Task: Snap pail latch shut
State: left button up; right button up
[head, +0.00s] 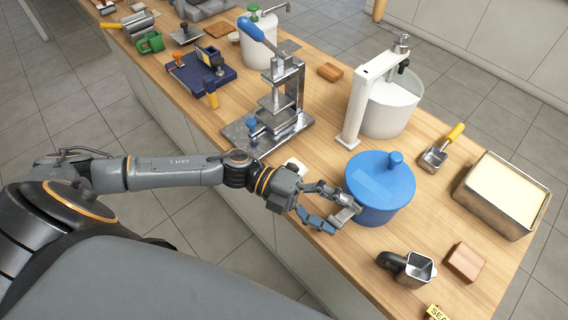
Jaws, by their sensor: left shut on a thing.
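The blue pail (388,208) stands upright on the wooden counter, with a blue lid and a round knob on top. My left gripper (341,208) reaches in from the left, low against the near left side of the pail. Its fingers are shut on a small grey metal piece at the pail's side, which looks like the pail latch (346,214). The fingers partly hide this piece, and I cannot tell how far it is closed. My right gripper is not in view.
A white tank with a gate frame (388,107) stands just behind the pail. A metal press (275,105) is farther left. A metal jug (412,268), a brown block (465,262), a scoop (436,155) and a filled metal tray (465,201) lie to the right. The counter's near edge runs below my gripper.

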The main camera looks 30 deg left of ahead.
pick_arm(q)
jog(key=shift+w+a+r, duration=0.1)
jog(key=shift+a+r, duration=0.15)
jog(key=shift+r, duration=0.3)
jog(key=shift+w+a+r, duration=0.1)
jog(key=shift+a+r, duration=0.15)
jog(key=shift+r, duration=0.25)
jog(key=shift+s+a+r, duration=0.1)
jog(key=shift+s+a, duration=0.1)
jog(key=shift+a, duration=0.3)
jog(key=shift+s+a+r, duration=0.1)
jog(key=shift+s+a, duration=0.05)
jog(key=shift+a, duration=0.3)
jog(key=c, duration=0.5)
jog(key=shift+w+a+r, duration=0.1)
jog(key=shift+a+r, duration=0.35)
jog(key=shift+a, duration=1.5)
jog(key=shift+w+a+r, duration=0.1)
jog(key=shift+a+r, duration=0.3)
jog(key=shift+a, duration=1.55)
jog(key=shift+w+a+r, duration=0.1)
jog(key=shift+a+r, duration=0.35)
jog(key=shift+a, duration=1.5)
